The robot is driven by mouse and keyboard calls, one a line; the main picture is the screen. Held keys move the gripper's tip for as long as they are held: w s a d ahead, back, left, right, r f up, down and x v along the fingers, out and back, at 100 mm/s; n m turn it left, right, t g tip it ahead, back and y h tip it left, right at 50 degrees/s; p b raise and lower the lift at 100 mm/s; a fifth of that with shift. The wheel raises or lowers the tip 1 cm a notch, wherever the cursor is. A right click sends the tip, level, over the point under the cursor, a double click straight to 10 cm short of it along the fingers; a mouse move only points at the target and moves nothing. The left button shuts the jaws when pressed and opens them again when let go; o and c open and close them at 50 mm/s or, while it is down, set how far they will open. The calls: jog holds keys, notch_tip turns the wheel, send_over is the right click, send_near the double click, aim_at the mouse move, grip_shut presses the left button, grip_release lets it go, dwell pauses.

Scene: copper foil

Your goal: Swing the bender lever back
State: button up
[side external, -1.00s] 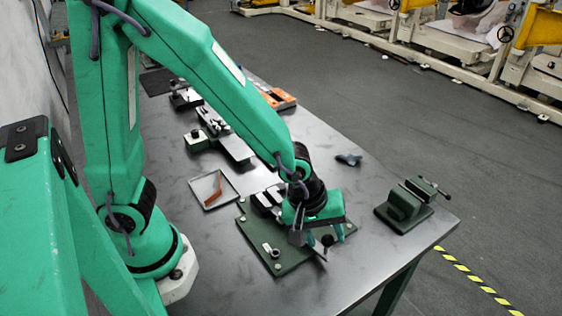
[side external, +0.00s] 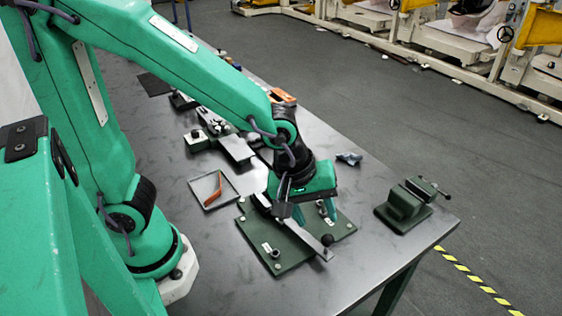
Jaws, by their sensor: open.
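The bender is a dark green base plate (side external: 287,262) with a bolt at each corner, near the front of the table. Its lever (side external: 302,234) is a flat grey bar lying diagonally over the plate, with a black knob (side external: 327,240) at its front right end. My gripper (side external: 305,211) is open above the plate, behind the knob and over the right side of the lever. I cannot tell whether a finger touches the bar. My gripper hides the bender's back part.
A shallow tray (side external: 232,200) with a copper-coloured strip (side external: 214,189) lies left of the bender. A green vise (side external: 406,203) stands at the right table edge, and a small blue-grey piece (side external: 349,158) lies behind. More fixtures (side external: 236,148) stand farther back. Bare table separates bender and vise.

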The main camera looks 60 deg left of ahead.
jog(key=shift+s+r, duration=0.1)
jog(key=shift+r, duration=0.15)
jog(key=shift+c, duration=0.5)
jog(key=c, duration=0.7)
jog(key=shift+w+r+m, duration=0.1)
jog(key=shift+w+m, duration=0.2)
jog(key=shift+w, duration=0.05)
grip_shut()
jog(key=w+d+r+m+g+y, duration=0.1)
jog(key=w+r+m+g, duration=0.1)
jog(key=w+m, duration=0.3)
jog(key=w+d+r+m+g+y, duration=0.1)
jog(key=w+r+m+g, duration=0.2)
jog(key=w+m, duration=0.2)
jog(key=shift+w+g+y, duration=0.3)
jog(key=shift+w, duration=0.35)
jog(key=shift+r, duration=0.1)
